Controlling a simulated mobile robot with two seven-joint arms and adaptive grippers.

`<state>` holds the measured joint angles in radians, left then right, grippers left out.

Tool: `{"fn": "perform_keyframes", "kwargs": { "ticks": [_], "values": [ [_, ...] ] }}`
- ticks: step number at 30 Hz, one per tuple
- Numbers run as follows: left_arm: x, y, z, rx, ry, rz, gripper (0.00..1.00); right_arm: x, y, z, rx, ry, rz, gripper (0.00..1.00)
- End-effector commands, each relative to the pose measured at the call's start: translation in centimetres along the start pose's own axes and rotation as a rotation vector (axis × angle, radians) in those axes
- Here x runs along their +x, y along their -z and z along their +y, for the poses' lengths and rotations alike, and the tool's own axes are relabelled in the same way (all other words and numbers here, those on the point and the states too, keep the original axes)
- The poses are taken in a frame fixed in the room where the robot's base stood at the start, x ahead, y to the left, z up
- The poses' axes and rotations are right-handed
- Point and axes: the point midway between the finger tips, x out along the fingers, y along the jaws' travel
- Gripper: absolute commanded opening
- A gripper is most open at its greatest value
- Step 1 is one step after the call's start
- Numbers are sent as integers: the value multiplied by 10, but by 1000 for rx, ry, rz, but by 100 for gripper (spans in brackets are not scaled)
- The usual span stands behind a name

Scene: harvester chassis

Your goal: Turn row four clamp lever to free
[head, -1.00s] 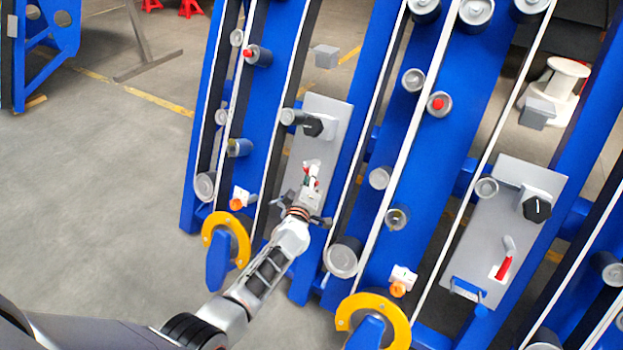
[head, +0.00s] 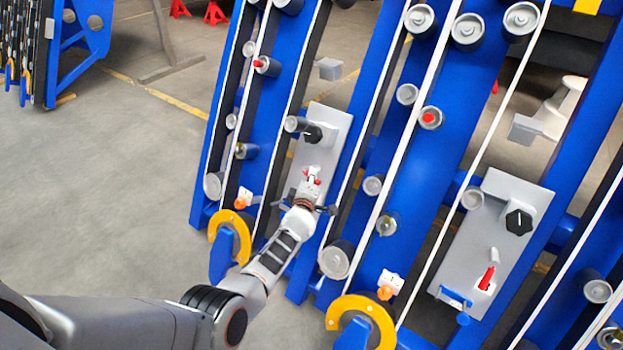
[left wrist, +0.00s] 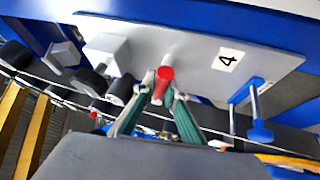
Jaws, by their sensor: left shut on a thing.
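The row four clamp plate (left wrist: 200,55) is grey and carries a white label with a 4 (left wrist: 231,59) in the left wrist view. Its red-tipped clamp lever (left wrist: 163,84) points toward the camera, between the fingers of my left gripper (left wrist: 162,100). The gripper is shut on the lever. In the head view my left gripper (head: 311,184) reaches the lower part of the grey plate (head: 325,140); the fingers hide most of the lever, with a little red showing. My right gripper is not in view.
A black knob (head: 313,133) sits higher on the same plate. A second grey plate (head: 480,245) to the right has a red lever (head: 486,278) and a black knob (head: 519,221). Blue frame beams, rollers and white belts surround the plate. Open floor (head: 90,200) lies to the left.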

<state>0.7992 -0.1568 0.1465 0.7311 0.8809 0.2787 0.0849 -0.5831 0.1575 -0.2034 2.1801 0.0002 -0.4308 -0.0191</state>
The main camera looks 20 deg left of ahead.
Motion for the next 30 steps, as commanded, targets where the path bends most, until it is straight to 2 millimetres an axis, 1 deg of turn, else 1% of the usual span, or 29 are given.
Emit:
{"fn": "perform_keyframes", "kwargs": {
  "ticks": [7,18,19,20,21,30],
  "values": [
    [1,0,0,-17,9,-1,0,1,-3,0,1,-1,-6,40],
    [1,0,0,-18,10,-1,0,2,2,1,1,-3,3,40],
    [1,0,0,-17,10,-1,19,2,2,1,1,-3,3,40],
    [1,0,0,-17,10,-1,27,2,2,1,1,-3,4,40],
    [1,0,0,-17,10,0,29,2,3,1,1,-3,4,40],
    [1,1,0,-17,9,1,29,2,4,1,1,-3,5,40]
  ]
}}
